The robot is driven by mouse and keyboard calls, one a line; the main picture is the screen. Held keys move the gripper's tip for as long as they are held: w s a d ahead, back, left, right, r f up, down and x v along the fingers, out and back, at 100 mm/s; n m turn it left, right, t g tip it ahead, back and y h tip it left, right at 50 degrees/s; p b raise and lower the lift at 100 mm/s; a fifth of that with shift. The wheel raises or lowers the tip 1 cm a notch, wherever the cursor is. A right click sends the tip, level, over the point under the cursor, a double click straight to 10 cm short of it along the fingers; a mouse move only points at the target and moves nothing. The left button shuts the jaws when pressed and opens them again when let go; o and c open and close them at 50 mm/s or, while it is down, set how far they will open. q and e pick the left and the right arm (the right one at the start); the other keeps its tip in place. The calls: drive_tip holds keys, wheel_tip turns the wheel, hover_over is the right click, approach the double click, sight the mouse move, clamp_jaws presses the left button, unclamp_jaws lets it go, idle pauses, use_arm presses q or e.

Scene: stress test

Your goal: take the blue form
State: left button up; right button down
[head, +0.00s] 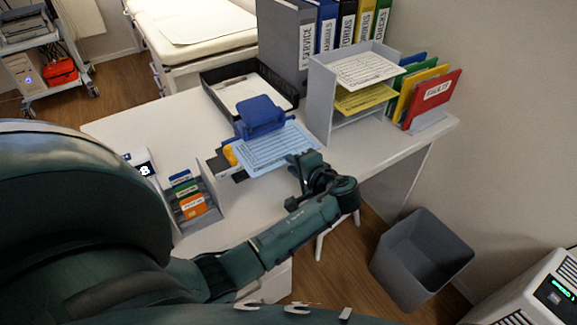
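The blue form (268,150) is a light blue printed sheet above the white desk. Its far edge meets a dark blue device (261,114) that looks like a hole punch; whether the sheet is in its slot is unclear. My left gripper (301,163) is at the form's right edge, its fingers touching or overlapping the sheet in the picture. The fingers are too small and dark to tell whether they are closed on the paper. My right gripper is not in view.
A black tray (207,82) with papers, a grey sorter (318,95) with white and yellow sheets, and upright coloured folders (432,97) stand behind. A small card rack (206,216) is at the left. A grey bin (421,255) stands on the floor.

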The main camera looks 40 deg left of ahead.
use_arm(q)
drive_tip(key=shift+x, duration=0.85)
clamp_jaws()
drive_tip(key=shift+r, duration=0.15)
drive_tip(key=shift+r+p, duration=0.15)
drive_tip(key=shift+p, duration=0.2)
drive_tip(key=shift+s+d+f, duration=0.1)
drive_tip(key=shift+d+f, duration=0.05)
drive_tip(key=shift+f, duration=0.05)
